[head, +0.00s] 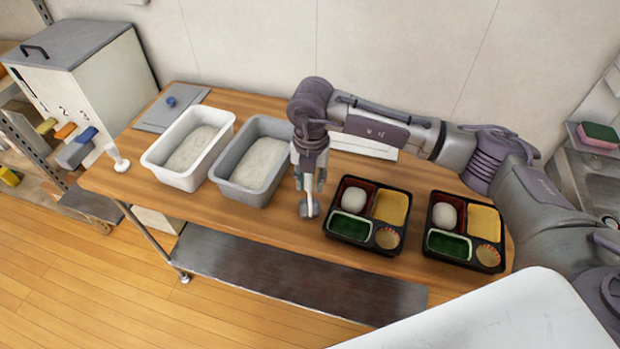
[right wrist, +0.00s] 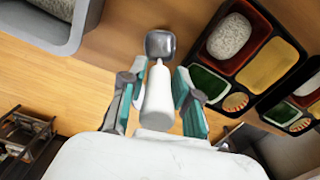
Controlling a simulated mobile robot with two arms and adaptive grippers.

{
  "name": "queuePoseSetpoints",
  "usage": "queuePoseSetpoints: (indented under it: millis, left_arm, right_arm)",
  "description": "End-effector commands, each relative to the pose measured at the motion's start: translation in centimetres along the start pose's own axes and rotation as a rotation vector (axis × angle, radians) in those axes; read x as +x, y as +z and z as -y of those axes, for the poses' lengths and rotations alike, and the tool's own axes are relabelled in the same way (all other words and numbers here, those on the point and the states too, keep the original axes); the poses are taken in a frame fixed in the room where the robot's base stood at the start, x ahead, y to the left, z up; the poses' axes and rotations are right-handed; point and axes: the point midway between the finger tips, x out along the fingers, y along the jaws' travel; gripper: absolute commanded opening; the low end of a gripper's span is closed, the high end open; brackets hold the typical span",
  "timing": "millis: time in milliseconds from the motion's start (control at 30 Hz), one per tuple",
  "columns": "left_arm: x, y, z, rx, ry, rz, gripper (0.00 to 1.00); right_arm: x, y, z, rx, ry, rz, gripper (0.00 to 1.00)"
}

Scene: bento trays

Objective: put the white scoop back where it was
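A scoop with a white handle and a grey bowl (head: 309,209) stands upright, bowl down, over the table just left of the nearer bento tray. My right gripper (head: 309,182) is above it and points down. In the right wrist view, the white handle (right wrist: 158,92) is between the two teal-padded fingers of my right gripper (right wrist: 158,98). The fingers look spread, with narrow gaps beside the handle. An all-white scoop-like thing (head: 119,160) stands at the table's left end, beside the white tub (head: 168,179). My left gripper is not in view.
A grey tub (head: 237,194) of rice stands right of the white one, also holding rice. Two black bento trays (head: 364,243) (head: 462,262) with filled compartments are on the right. A grey lid (head: 150,122) with a blue knob lies behind. The front strip of the wooden table (head: 270,220) is clear.

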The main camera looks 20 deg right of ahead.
Motion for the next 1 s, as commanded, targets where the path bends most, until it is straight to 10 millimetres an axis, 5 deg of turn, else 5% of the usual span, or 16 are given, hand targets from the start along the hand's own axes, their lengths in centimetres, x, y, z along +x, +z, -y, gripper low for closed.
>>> queuePoseSetpoints:
  millis: [467,1000]
  left_arm:
    - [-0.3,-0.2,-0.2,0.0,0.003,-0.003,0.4]
    - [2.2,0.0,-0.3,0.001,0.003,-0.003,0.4]
  right_arm:
    - [-0.7,0.1,0.0,0.001,0.001,0.001,0.48]
    - [-10.8,0.1,-0.1,0.0,0.002,0.002,0.48]
